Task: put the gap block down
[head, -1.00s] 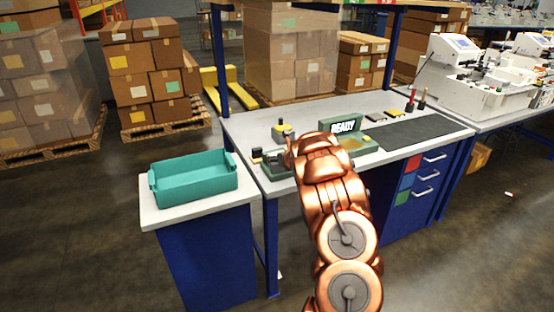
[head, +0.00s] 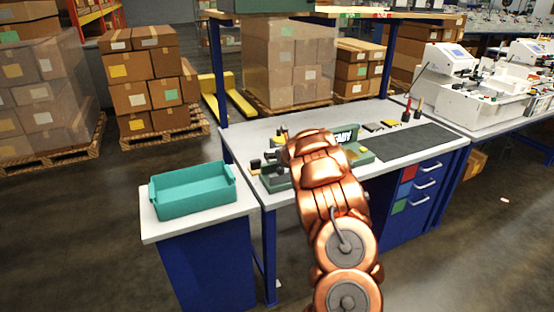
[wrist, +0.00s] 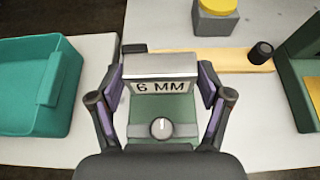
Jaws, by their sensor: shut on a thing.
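The gap block (wrist: 160,68), a silver-topped block marked "6 MM", is between the fingers of my gripper (wrist: 161,88) in the wrist view. My gripper is shut on it. A green part with a round knob (wrist: 160,127) shows just below the label, between the fingers; whether it belongs to the block I cannot tell.
A teal bin (head: 192,190) stands on a side stand left of the bench (head: 240,130); the bin also shows in the wrist view (wrist: 35,90). A wooden strip (wrist: 215,60), a dark knob (wrist: 261,53) and a yellow-topped grey block (wrist: 214,22) lie close by on the right.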

